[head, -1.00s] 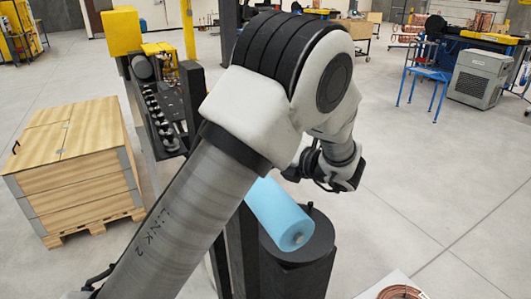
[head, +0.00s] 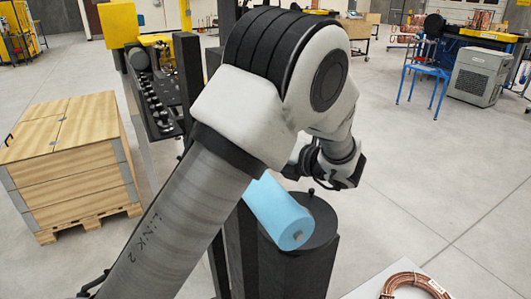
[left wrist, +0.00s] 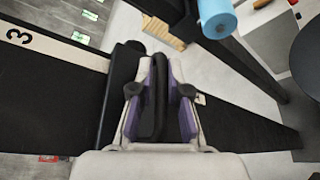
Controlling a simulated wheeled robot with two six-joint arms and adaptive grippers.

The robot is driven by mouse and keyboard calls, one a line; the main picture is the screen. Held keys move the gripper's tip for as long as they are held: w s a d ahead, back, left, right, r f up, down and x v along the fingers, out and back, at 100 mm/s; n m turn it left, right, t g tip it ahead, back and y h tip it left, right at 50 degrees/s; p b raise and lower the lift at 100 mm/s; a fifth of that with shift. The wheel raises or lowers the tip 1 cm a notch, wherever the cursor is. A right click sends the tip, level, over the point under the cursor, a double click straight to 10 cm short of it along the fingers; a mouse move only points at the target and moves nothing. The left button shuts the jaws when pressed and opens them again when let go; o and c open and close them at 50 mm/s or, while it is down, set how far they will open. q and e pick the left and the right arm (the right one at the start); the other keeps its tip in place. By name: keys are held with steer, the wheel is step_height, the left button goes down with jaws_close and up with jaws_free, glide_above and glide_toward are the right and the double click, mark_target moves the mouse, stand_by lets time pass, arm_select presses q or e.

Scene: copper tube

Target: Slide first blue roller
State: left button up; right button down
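A light-blue roller (head: 279,213) shows in the head view just below and behind my left arm, above a dark round post. Its upper end is hidden by the arm. A blue roller (left wrist: 216,17) also shows at the top edge of the left wrist view, cut off by the frame. My left gripper (left wrist: 165,75) is apart from that roller, which lies beyond it and to the right. Its fingers have purple inner faces, with a long black part between them. I cannot tell whether that part is gripped. In the head view its fingers are hidden. My right gripper is not in view.
A dark round post (head: 310,250) stands below the roller. A copper coil (head: 414,285) lies on a pale surface at bottom right. A wooden crate (head: 68,165) stands at left, a blue stand (head: 429,72) at upper right. Open floor lies to the right.

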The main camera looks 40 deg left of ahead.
arm_select(q)
steer(key=shift+o, duration=1.1)
steer(key=shift+s+a+r, duration=0.1)
step_height(320, 180, up, 10)
steer(key=shift+w, duration=0.3)
